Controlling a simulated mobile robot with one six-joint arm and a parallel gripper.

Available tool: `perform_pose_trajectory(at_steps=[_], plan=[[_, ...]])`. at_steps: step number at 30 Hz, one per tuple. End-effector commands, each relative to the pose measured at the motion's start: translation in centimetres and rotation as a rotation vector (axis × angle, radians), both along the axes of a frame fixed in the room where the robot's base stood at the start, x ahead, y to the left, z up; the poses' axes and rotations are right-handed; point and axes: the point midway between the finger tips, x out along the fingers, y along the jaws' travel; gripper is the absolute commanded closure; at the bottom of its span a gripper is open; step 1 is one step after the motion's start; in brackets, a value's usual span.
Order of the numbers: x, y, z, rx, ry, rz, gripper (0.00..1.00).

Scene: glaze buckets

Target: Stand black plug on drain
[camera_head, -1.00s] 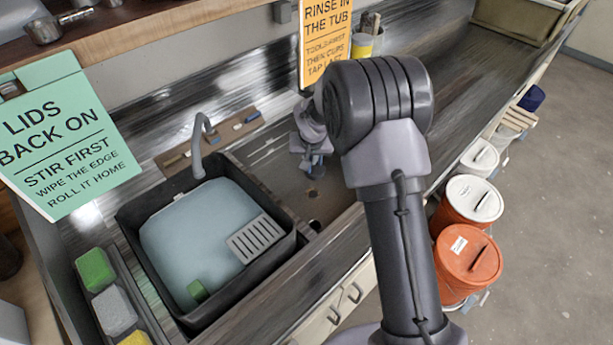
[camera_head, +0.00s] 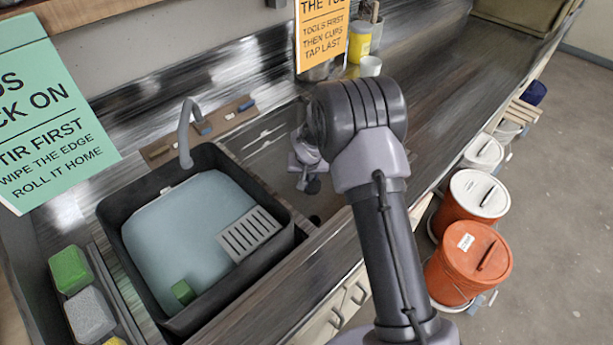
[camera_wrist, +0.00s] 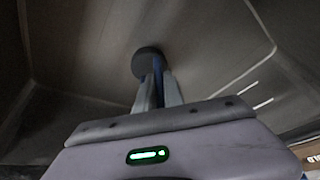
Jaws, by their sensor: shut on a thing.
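The black plug (camera_wrist: 148,62) is a dark round piece at the fingertips of my gripper (camera_wrist: 158,88) in the wrist view. The gripper is shut on it, and a bit of blue shows between the fingers. In the head view my gripper (camera_head: 308,178) hangs inside the metal sink to the right of the black tub, with the dark plug (camera_head: 313,187) at its lower end. A small dark spot, likely the drain (camera_head: 315,219), shows on the sink floor just below it in the picture. I cannot tell whether the plug touches the floor.
A black tub (camera_head: 270,177) of bluish water with a slotted grate (camera_head: 249,233) stands left of the gripper. A tap (camera_head: 186,135) rises behind it. An orange sign (camera_head: 322,35) and white cup (camera_head: 370,66) are behind my arm. Lidded buckets (camera_head: 470,262) stand right of the counter.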

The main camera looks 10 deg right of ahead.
Motion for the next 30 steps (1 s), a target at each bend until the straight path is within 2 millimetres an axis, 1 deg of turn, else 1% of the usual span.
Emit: perform_pose_trajectory(at_steps=[2,3,6,14,17,20,24,27,30], plan=[[0.0,0.0,-0.4,0.000,0.000,0.000,1.00],[0.0,0.0,-0.3,0.000,0.001,0.000,0.82],[0.0,0.0,-0.2,0.000,0.001,0.000,0.65],[0.0,0.0,-0.2,0.000,0.001,0.000,0.65],[-0.2,0.0,0.7,0.000,0.000,0.000,0.65],[-1.1,0.1,3.2,0.000,-0.001,0.000,0.65],[-2.6,0.3,7.1,0.000,-0.003,0.001,0.65],[-3.7,0.3,9.2,0.000,-0.001,0.000,0.65],[-4.3,0.4,10.5,0.000,0.000,0.001,0.65]])
